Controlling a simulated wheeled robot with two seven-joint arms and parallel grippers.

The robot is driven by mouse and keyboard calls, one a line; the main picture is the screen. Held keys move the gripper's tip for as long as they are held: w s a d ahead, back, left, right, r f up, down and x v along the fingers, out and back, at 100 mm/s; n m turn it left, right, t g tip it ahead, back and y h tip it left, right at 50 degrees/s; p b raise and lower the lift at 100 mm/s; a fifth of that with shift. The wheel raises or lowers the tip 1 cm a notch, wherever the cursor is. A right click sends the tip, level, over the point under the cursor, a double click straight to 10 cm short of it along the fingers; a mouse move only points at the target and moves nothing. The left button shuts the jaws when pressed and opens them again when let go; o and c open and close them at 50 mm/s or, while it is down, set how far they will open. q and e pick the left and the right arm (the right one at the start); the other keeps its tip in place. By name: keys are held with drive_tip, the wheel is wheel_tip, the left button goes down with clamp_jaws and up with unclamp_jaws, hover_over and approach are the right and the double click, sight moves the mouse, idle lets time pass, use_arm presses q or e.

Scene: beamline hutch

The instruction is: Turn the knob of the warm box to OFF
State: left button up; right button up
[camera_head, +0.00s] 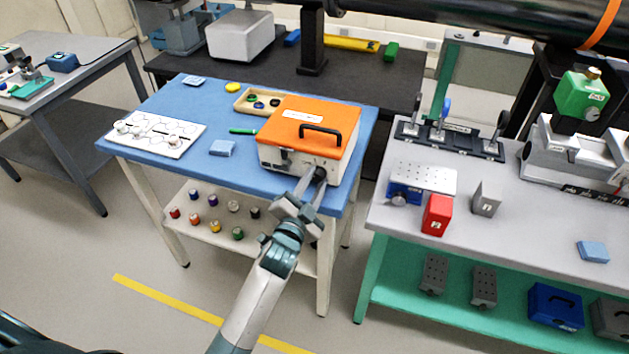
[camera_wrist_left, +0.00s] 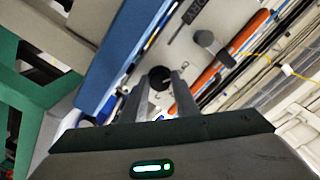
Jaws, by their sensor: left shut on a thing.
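The warm box (camera_head: 293,160) is a cream box with an orange lid (camera_head: 308,122) and a black handle, standing on the blue-topped table. Its dark round knob (camera_head: 321,173) is on the front face, near the lower right corner. My left gripper (camera_head: 314,176) reaches it from the front, and its fingers partly cover it. In the left wrist view the black knob (camera_wrist_left: 160,77) sits between the two fingertips of my left gripper (camera_wrist_left: 158,86), which is shut on it. The knob's pointer and setting cannot be read. My right gripper is not in view.
Small bottles stand on the shelf below. A grey bench (camera_head: 400,225) with a red block (camera_head: 437,215) is to the right.

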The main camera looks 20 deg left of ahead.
use_arm(q)
drive_tip(key=shift+f, duration=0.1)
idle(0.3)
drive_tip(key=o, duration=1.1)
drive_tip(key=shift+c, duration=0.2)
drive_tip(key=shift+s, duration=0.15)
drive_tip(key=shift+s, duration=0.65)
drive_tip(key=s+b, duration=0.3)
drive_tip(key=s, duration=1.2)
drive_tip(key=shift+s+a+b, duration=0.35)
drive_tip(key=shift+s+b, duration=0.05)
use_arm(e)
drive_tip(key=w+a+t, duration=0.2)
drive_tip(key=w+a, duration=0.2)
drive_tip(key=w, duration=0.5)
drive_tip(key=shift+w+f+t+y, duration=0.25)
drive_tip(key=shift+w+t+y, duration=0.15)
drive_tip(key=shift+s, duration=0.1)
